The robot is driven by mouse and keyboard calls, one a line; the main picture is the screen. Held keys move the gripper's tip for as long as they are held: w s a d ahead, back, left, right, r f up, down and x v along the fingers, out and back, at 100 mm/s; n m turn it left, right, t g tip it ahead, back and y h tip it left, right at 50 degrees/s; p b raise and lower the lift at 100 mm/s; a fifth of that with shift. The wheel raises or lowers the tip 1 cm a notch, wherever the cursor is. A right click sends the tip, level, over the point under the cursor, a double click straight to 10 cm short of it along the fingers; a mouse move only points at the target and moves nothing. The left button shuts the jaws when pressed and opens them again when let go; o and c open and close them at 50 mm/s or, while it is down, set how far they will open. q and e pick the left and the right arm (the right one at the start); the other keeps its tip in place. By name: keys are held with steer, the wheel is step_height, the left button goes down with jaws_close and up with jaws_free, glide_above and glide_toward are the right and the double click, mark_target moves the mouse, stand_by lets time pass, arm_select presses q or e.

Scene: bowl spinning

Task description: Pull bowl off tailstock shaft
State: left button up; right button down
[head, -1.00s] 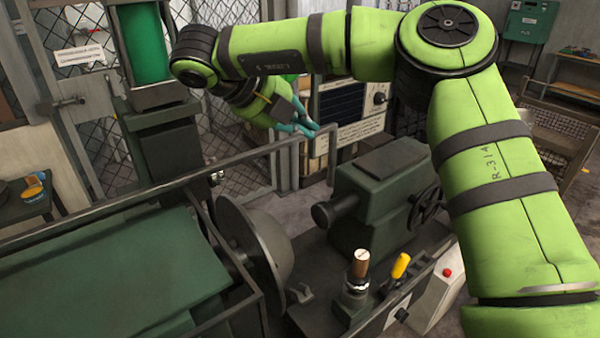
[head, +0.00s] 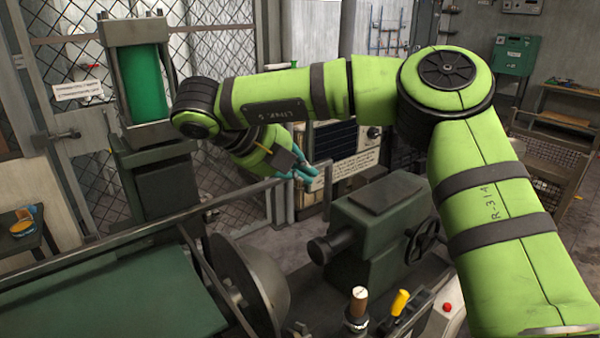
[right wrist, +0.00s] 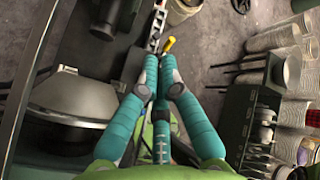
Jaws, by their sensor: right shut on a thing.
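A dull grey metal bowl (head: 262,285) stands on its side at the left part of the machine, its rounded side facing the tailstock. It also shows in the right wrist view (right wrist: 80,100), to the left of my fingers. The dark green tailstock (head: 380,225) is to its right, with a short dark shaft (head: 325,248) pointing at the bowl; a gap separates them. My right gripper (head: 303,172) has teal fingers and appears beyond the machine, near the grey rail. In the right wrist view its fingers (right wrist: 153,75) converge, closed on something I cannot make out. My left gripper is out of view.
A grey rail (head: 235,196) runs along the far side of the machine. A green cylinder (head: 143,92) stands at the back left. A mesh fence is behind.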

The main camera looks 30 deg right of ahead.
steer(key=s+a+b, duration=0.2)
steer(key=s+a, duration=0.2)
steer(key=s, duration=1)
steer(key=s+a+r+b, duration=0.1)
steer(key=s+a+b, duration=0.1)
steer(key=s, duration=1.3)
steer(key=shift+a+r, duration=0.3)
steer(key=shift+a, duration=0.6)
